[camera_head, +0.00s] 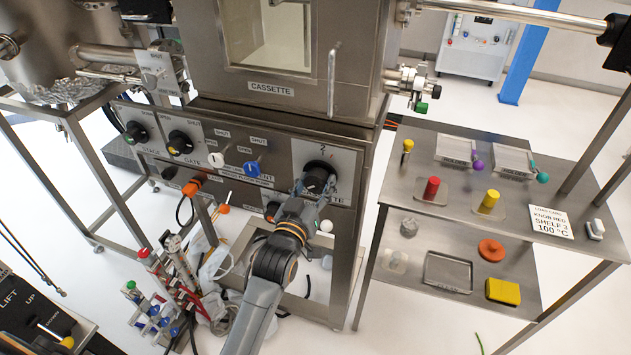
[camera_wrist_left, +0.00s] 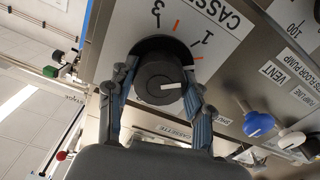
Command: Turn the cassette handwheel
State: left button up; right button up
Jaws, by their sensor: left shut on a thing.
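The cassette handwheel (camera_head: 319,176) is a round black knob on the right of the front panel, below the chamber marked CASSETTE. In the left wrist view the handwheel (camera_wrist_left: 161,82) has a white pointer line, and a white plate around it carries numbers and orange marks. My left gripper (camera_head: 312,187) is shut on the handwheel. Its two blue-grey fingers (camera_wrist_left: 160,92) lie on either side of the knob in the left wrist view. In the head view the gripper hides part of the plate's lettering. My right gripper is not in view.
Left of the handwheel are a blue knob (camera_head: 252,168), a white knob (camera_head: 217,160) and black gate and stage knobs. A steel table (camera_head: 400,172) with colored pieces stands on the right. Tubing and a valve rack (camera_head: 150,318) stand at lower left.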

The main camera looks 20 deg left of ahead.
pick_arm(q)
jog(key=o, duration=1.1)
jog(key=shift+w, duration=0.15)
jog(key=shift+o, duration=0.2)
jog(key=s, duration=1.2)
jog(key=shift+a, duration=0.2)
jog(key=s+d+f+m+g, duration=0.1)
jog(key=s+f+g, duration=0.2)
jog(key=f, duration=1)
jog(key=s+d+f+m+g+h, duration=0.1)
jog(key=s+f+g, duration=0.25)
jog(key=f, duration=0.85)
jog(key=s+d+f+m+g, duration=0.1)
jog(key=s+f+g, duration=0.25)
jog(key=f, duration=0.95)
jog(key=s+a+f+g, duration=0.2)
jog(key=s+f, duration=0.4)
jog(key=s, duration=0.4)
jog(key=s+a+f+g+y, duration=0.1)
jog(key=s+a+f, duration=0.3)
jog(key=s, duration=0.5)
jog(key=s+a+f+m+g, duration=0.1)
jog(key=s+a+f+g, duration=0.2)
jog(key=s+f, duration=0.6)
jog(key=shift+s+g+y, duration=0.3)
jog(key=shift+s+g, duration=0.2)
jog(key=shift+s, duration=0.35)
